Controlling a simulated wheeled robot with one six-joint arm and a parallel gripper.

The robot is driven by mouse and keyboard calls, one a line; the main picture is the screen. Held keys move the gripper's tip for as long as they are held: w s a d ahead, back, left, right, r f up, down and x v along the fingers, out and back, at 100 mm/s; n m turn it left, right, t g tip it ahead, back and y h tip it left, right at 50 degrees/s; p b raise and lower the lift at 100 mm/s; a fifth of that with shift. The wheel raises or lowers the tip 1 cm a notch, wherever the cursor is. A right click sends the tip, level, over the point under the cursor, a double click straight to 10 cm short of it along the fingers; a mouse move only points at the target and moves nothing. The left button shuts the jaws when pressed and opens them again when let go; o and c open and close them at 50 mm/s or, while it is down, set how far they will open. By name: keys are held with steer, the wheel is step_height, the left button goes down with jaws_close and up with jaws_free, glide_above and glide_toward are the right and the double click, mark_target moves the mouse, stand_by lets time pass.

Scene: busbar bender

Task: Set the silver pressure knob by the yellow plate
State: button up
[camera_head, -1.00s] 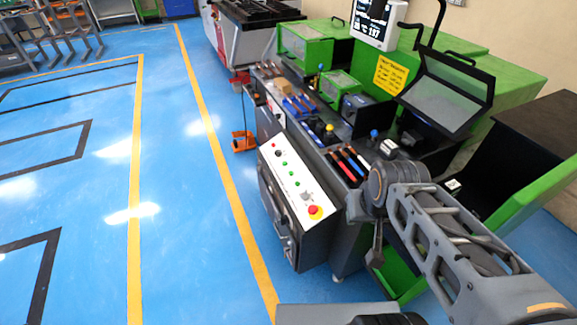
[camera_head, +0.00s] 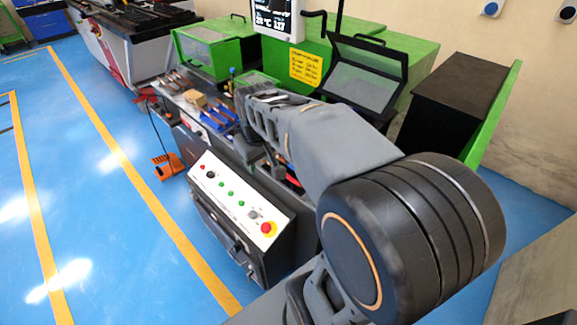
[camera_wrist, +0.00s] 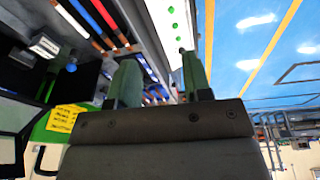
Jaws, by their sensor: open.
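A yellow plate with dark writing (camera_head: 306,67) is on the front of the green machine in the head view. It also shows at the lower left of the wrist view (camera_wrist: 65,118). I cannot make out the silver pressure knob in either view; my arm covers part of the bench below the plate in the head view. My gripper (camera_wrist: 161,80) is open, with two green fingers apart and nothing visible between them. It is over the bench, near the white control panel's edge in the wrist view.
The white control panel (camera_head: 232,197) has green buttons and a red knob on yellow (camera_head: 268,228). Coloured bars lie on the bench (camera_wrist: 88,22). A tilted clear guard (camera_head: 362,78) stands right of the plate. Blue floor at left is open around an orange pedal (camera_head: 167,166).

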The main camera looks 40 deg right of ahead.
steer(key=w+d+f+n+g+b, duration=0.15)
steer(key=w+d, duration=0.25)
steer(key=d, duration=0.4)
steer(key=w+d+f+g, duration=0.1)
steer(key=w+d+f, duration=0.25)
steer(key=d, duration=0.45)
steer(key=f, duration=0.2)
steer(key=d+f, duration=0.1)
steer(key=f, duration=0.2)
steer(key=w+f, duration=0.1)
steer(key=f, duration=0.1)
steer(key=shift+d+f+b, duration=0.15)
steer(key=shift+f+b, duration=0.1)
steer(key=shift+b, duration=0.15)
steer(key=shift+s+f, duration=0.2)
steer(key=shift+f, duration=3.1)
jaws_close()
